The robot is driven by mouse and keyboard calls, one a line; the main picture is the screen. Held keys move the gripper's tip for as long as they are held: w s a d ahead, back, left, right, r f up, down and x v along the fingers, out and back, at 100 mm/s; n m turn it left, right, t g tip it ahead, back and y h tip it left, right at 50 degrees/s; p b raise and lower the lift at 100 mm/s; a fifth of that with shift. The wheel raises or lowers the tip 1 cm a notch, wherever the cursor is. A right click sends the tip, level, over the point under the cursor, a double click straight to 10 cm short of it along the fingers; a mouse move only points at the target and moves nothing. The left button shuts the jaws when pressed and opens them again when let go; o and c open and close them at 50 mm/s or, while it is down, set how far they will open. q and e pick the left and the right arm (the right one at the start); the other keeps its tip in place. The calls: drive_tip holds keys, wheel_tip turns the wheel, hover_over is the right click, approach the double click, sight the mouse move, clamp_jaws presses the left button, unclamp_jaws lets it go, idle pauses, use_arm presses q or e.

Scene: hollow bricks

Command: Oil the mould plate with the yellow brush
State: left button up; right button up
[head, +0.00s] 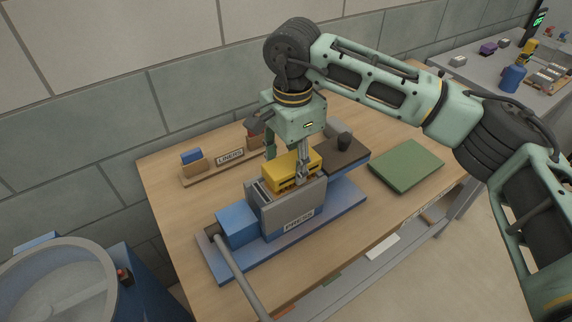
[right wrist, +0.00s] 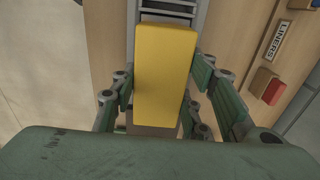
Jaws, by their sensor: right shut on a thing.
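A dark brown plate (head: 340,155) with a black knob is at the press's right end; I cannot tell which surface is the mould plate. My left gripper is not in view.
A LINERS rack (head: 212,172) with blue and red pieces stands behind the press. A green mat (head: 407,166) lies right on the wooden table (head: 165,200). A grey lever (head: 240,280) sticks out in front. A blue drum (head: 65,285) stands at lower left.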

idle(0.4)
drive_tip(key=shift+s+a, duration=0.55)
drive_tip(key=shift+a, duration=0.15)
drive_tip(key=shift+w+d+f+b, duration=0.1)
drive_tip(key=shift+d+b, duration=0.05)
drive_tip(key=shift+b, duration=0.2)
drive_tip(key=shift+w+d, duration=0.5)
drive_tip(key=shift+d, duration=0.2)
drive_tip(key=shift+s+a, duration=0.1)
drive_tip(key=shift+a, duration=0.05)
drive_tip(key=shift+s+a+b, duration=0.4)
drive_tip(key=shift+s+a, duration=0.1)
drive_tip(key=shift+a, duration=0.2)
